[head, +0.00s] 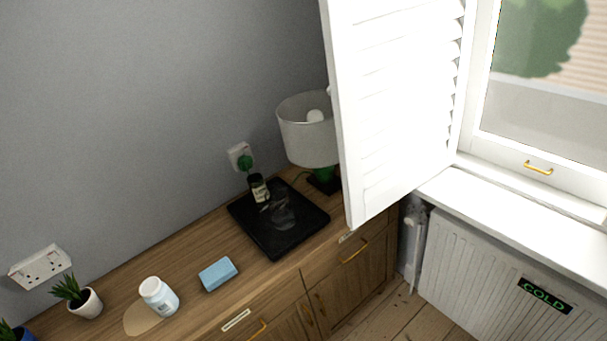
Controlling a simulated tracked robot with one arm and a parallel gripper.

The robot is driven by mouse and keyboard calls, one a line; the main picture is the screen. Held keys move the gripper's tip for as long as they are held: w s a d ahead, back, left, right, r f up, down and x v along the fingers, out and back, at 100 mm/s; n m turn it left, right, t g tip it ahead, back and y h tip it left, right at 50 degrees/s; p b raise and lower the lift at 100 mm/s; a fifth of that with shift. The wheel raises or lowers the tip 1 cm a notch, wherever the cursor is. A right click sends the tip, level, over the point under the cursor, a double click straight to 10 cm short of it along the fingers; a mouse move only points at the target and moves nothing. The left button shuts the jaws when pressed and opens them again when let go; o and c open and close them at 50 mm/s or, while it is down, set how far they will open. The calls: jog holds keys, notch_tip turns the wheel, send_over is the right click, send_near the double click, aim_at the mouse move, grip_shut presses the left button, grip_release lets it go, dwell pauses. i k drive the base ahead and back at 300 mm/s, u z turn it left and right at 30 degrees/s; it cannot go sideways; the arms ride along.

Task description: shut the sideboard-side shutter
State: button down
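A white louvred shutter (398,100) stands open at the left side of the window (545,85), swung out from the frame over the right end of the wooden sideboard (205,255). Its free edge is toward the left and hides part of the lamp behind it. A small pale knob shows at its left edge near the top. My gripper is not visible in the head view, so its distance from the shutter cannot be told.
On the sideboard are a lamp (308,130), a black tray (262,238) with a small dark bottle (258,188), a blue block (218,274), a white jar (159,297) and a potted plant (84,300). A white radiator (470,270) stands below the windowsill (510,207).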

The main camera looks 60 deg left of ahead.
aim_at(398, 70)
jog(key=u, duration=0.45)
jog(key=k, duration=1.1)
jog(key=u, duration=0.85)
jog(key=i, duration=1.9)
jog(key=z, duration=0.7)
